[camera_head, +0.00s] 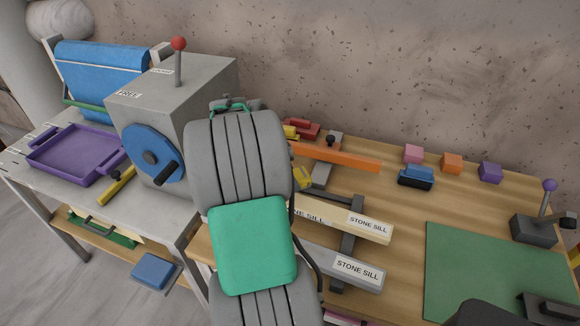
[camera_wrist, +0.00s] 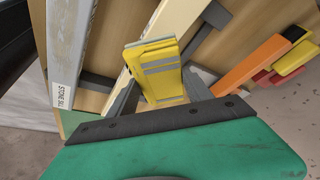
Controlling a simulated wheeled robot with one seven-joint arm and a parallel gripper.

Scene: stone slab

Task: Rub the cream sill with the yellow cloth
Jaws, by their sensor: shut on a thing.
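The yellow cloth (camera_wrist: 153,68), a folded pad with grey stripes, stands out from my gripper (camera_wrist: 161,96) in the wrist view. The gripper is shut on it. In the head view a small part of the cloth (camera_head: 302,179) shows beside my arm, which hides the gripper. The cream sill (camera_head: 376,229) is a long bar with a "STONE SILL" label, partly hidden by my arm. In the wrist view the cream sill (camera_wrist: 182,22) runs slantwise behind the cloth. The cloth overlaps it there; I cannot tell whether they touch.
A grey sill (camera_head: 340,265) lies in front of the cream one, and an orange bar (camera_head: 345,157) behind it. Both sills lie across dark supports. A blue stamp-like block (camera_head: 416,178) and small coloured cubes stand farther right. A grey crank box (camera_head: 190,95) stands left. The green mat (camera_head: 490,270) is mostly clear.

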